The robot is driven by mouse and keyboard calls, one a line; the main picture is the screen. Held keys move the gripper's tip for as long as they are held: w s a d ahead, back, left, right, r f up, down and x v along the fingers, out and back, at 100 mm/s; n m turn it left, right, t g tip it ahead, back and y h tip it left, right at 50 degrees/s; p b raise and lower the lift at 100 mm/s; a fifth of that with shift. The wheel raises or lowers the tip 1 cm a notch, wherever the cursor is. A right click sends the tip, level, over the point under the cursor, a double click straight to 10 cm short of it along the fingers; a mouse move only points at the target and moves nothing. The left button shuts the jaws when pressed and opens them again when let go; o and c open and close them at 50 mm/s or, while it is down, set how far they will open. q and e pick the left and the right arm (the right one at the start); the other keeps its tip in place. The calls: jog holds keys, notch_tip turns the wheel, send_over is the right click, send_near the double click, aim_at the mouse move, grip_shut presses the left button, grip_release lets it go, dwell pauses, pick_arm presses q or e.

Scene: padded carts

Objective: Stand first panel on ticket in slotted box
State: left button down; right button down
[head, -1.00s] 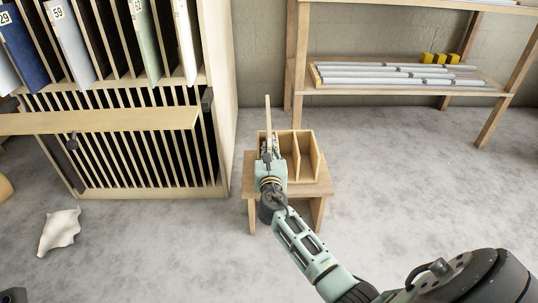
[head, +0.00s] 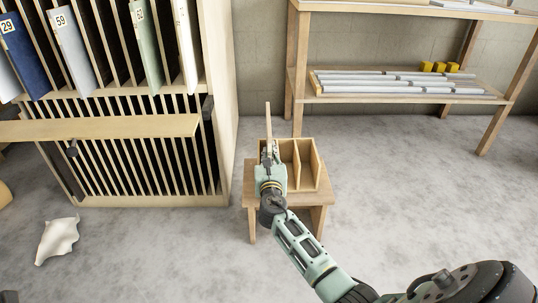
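The slotted box (head: 314,167) stands on a small wooden stool (head: 318,197) in the middle of the head view. It is pale wood, open at the top, with upright dividers. A thin pale panel (head: 268,122) stands upright, almost edge-on, at the left side of the box and rises above its rim. My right gripper (head: 268,152) is at the panel's near edge, over the left part of the box, and appears shut on it. The gripper hides the panel's lower edge, so I cannot tell whether it touches the box floor. No ticket is readable. My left gripper is not in view.
A slotted rack (head: 217,150) at left holds several numbered panels, including blue 29 (head: 22,60) and grey 59 (head: 72,55). A ledge (head: 100,127) juts from it. A shelf (head: 400,98) with pipes stands behind right. A crumpled white sheet (head: 57,240) lies on the floor.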

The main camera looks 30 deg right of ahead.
dwell(0.3)
jog(key=c, duration=1.8)
grip_release()
jog(key=shift+o, duration=0.2)
jog(key=shift+f, duration=0.1)
jog(key=shift+s+f, duration=0.1)
jog(key=v, duration=1.2)
